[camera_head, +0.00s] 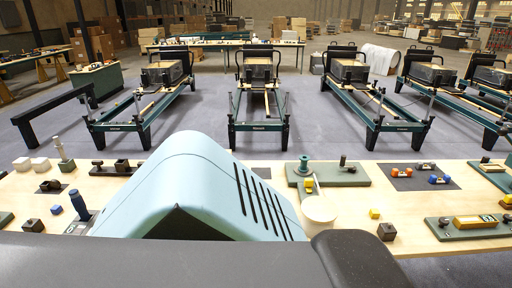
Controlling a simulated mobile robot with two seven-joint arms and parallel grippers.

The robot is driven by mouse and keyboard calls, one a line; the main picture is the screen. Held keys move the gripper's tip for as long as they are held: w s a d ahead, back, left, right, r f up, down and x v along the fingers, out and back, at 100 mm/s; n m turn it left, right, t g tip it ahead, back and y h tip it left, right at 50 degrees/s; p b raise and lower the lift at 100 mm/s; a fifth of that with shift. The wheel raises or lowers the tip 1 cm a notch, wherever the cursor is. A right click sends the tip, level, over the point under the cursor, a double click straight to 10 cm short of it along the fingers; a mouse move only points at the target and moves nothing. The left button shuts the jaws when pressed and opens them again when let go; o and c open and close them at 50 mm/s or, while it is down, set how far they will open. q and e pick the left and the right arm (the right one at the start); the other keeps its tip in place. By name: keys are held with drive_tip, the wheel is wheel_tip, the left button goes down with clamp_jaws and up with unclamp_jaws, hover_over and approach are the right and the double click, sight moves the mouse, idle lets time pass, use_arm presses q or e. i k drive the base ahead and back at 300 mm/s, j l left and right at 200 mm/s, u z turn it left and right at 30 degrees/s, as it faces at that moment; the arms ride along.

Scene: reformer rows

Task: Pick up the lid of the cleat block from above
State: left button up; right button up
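I cannot tell which of the small parts on the wooden bench top (275,175) is the cleat block or its lid. A yellow block (474,221) lies on a green board at the right. Another green board (340,176) near the middle holds a green spool (304,165) and a small yellow piece (308,184). A dark fitting (122,166) sits on a dark plate at the left. Neither gripper shows. A large pale blue housing and dark grey shapes in the foreground hide much of the bench's middle and near side.
Blue and orange pieces (420,170) sit on a dark mat at the right. A dark cube (387,231) stands near the front edge, and a yellow cube (375,213) lies behind it. Several reformers (259,100) stand on the floor beyond the bench.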

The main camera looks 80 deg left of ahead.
sight(57, 209)
drive_tip(key=u, duration=4.3)
